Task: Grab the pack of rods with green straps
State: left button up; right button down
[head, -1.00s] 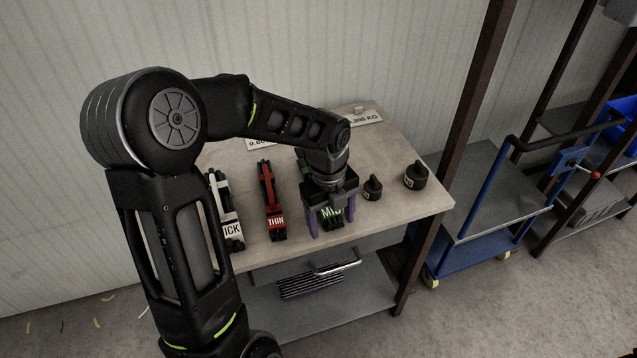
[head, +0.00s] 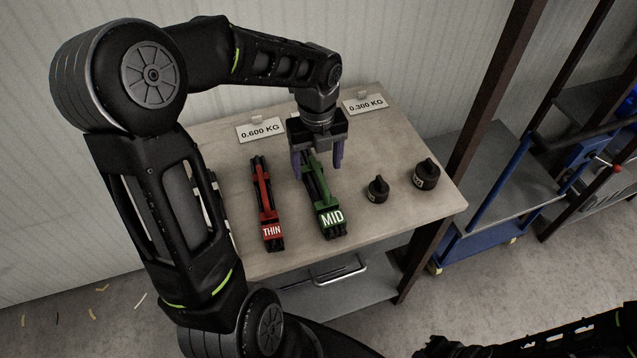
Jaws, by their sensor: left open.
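The pack of rods with green straps (head: 319,193) lies on the table, pointing away from me, with a green "MID" label on its near end. My left gripper (head: 318,170) is open above the far part of this pack, its purple fingers on either side of it. The gripper body hides the pack's far end. I cannot tell whether the fingers touch the pack. A pack with red straps (head: 264,197) and a "THIN" label lies to its left.
Two black weights, a small one (head: 377,190) and a larger one (head: 426,176), stand right of the green pack. Cards reading 0.600 KG (head: 260,131) and 0.300 KG (head: 366,105) stand at the back. My left arm mostly hides a white-strapped pack. The table (head: 410,217) is clear at front right.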

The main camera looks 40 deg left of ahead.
aim_at(319, 185)
pick_arm(q)
jog(key=shift+f, duration=1.4)
notch_tip(319, 185, down, 5)
jog(key=shift+w+d+f, duration=0.1)
jog(key=shift+d, duration=0.05)
jog(key=shift+c, duration=0.5)
grip_shut()
